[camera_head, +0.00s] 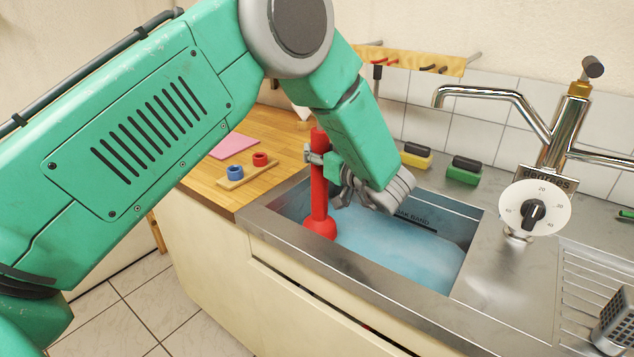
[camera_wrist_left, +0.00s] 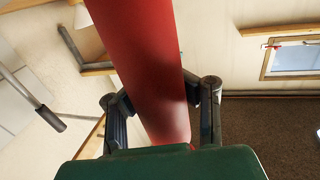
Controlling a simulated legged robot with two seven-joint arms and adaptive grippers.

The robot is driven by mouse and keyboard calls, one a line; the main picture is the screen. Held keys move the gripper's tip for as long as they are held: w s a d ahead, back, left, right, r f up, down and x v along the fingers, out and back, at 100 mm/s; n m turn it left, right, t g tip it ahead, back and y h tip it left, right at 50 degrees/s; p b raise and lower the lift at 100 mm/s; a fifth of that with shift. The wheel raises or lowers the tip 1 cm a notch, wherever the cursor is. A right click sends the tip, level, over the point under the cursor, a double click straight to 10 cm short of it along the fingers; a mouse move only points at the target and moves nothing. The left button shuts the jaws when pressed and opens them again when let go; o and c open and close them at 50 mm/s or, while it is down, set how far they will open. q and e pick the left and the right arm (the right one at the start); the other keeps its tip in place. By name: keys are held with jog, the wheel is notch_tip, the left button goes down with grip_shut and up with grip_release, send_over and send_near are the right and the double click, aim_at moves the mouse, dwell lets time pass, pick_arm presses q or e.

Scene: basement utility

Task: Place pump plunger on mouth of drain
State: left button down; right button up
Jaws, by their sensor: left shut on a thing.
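The red pump plunger (camera_head: 319,196) is upright over the left part of the sink basin (camera_head: 462,262). My left gripper (camera_head: 322,158) is shut around its shaft near the upper part. In the left wrist view the red shaft (camera_wrist_left: 145,70) passes between the two fingers of the left gripper (camera_wrist_left: 160,110). The plunger's cup is at the basin's left side, near the front wall. Bluish water fills much of the basin. The drain mouth is not visible, and whether the cup touches anything below cannot be told. My right gripper is not in view.
A chrome faucet (camera_head: 545,125) and a white dial (camera_head: 534,208) stand right of the basin. Yellow (camera_head: 416,157) and green (camera_head: 464,171) scrubbers lie behind it. A wooden counter (camera_head: 205,183) on the left holds a pink cloth (camera_head: 234,146) and a small board with blue and red rings.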

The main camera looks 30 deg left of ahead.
pick_arm(q)
jog(key=shift+d+f, duration=0.3)
jog(key=shift+f, duration=0.15)
jog(key=f, duration=0.3)
jog(key=shift+a+f, duration=0.1)
jog(key=shift+a, duration=0.15)
jog(key=shift+a+f, duration=0.1)
jog(key=shift+f, duration=0.05)
jog(key=c, duration=1.1)
grip_release()
jog(key=shift+d, duration=0.25)
send_near(315, 166)
jog(key=shift+w+f, duration=0.85)
jog(key=shift+w, duration=0.1)
